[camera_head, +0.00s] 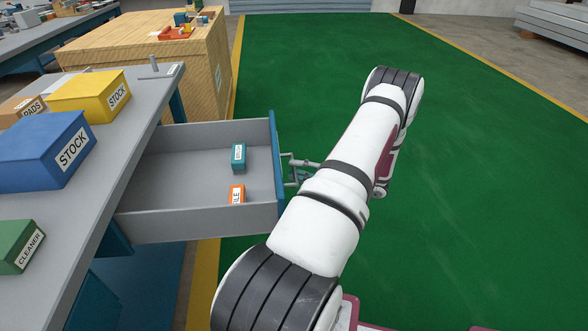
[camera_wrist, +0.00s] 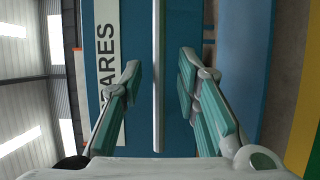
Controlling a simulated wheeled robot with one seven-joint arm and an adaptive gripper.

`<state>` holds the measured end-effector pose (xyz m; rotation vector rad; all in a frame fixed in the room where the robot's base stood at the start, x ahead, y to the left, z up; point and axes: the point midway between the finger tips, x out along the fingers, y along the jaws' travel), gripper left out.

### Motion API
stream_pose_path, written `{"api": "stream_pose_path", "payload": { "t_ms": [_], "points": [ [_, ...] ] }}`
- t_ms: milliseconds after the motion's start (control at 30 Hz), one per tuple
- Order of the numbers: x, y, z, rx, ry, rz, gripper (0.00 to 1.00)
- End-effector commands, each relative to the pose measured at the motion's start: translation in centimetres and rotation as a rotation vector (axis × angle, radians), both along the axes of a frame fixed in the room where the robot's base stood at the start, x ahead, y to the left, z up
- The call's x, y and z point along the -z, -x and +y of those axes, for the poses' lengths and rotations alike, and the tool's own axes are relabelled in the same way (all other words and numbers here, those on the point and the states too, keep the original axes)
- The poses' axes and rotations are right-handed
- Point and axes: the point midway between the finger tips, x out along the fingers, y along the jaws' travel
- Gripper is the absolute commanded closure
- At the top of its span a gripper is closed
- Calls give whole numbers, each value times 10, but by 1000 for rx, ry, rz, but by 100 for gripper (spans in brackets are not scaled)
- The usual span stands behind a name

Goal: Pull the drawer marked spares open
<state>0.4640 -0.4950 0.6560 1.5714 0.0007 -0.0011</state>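The drawer (camera_head: 190,222) stands pulled well out from under the grey-topped bench in the head view. Its blue front also fills much of the wrist view (camera_wrist: 178,140), with a white label (camera_wrist: 108,70) reading "ARES", the start hidden or cut off. A thin pale handle bar (camera_wrist: 158,90) runs up the middle of the wrist view. My gripper (camera_wrist: 158,82) is open, one finger on each side of the bar, with a visible gap on both sides. In the head view my gripper is at the drawer front, mostly hidden by my arm.
Inside the drawer lie a teal box (camera_head: 238,158) and an orange box (camera_head: 237,194). Blue (camera_head: 45,150), yellow (camera_head: 90,95) and green (camera_head: 18,245) boxes stand on the bench top (camera_head: 130,110). The green floor (camera_head: 470,200) to the right is clear.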

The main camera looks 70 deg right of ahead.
Motion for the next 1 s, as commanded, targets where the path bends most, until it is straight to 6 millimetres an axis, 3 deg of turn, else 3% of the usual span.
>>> {"api": "stream_pose_path", "payload": {
  "t_ms": [300,500,700,1000],
  "points": [
    [0,65,-1,3,2,0,70],
    [1,94,-1,2,2,1,70],
    [0,105,-1,2,2,0,70],
    [0,106,0,1,1,0,70]
  ]
}}
